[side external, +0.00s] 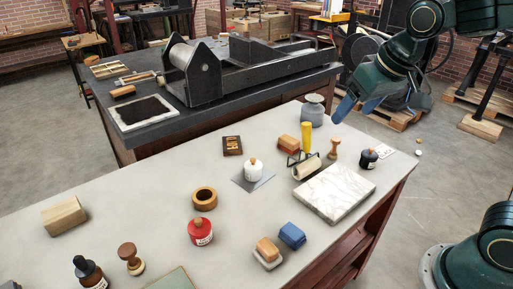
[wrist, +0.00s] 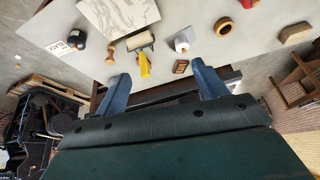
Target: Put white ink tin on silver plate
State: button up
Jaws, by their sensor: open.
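The white ink tin (side external: 254,171), a small round tin with a wooden knob, stands upright on the silver plate (side external: 240,181), a thin grey square lying flat on the table. The tin also shows in the wrist view (wrist: 181,46), with the plate's edge (wrist: 186,33) beside it. My gripper (side external: 353,110) is open and empty, raised above the far right end of the table, well apart from the tin. In the wrist view its two blue fingers (wrist: 160,72) are spread wide with nothing between them.
A grey jar (side external: 313,112) stands at the back edge.

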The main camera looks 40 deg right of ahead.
jog(key=s+n, duration=0.1)
jog(key=s, duration=1.3)
jog(key=shift+d+f+n+t, duration=0.3)
jog(key=shift+d+f+n, duration=0.05)
jog(key=shift+f+n, duration=0.1)
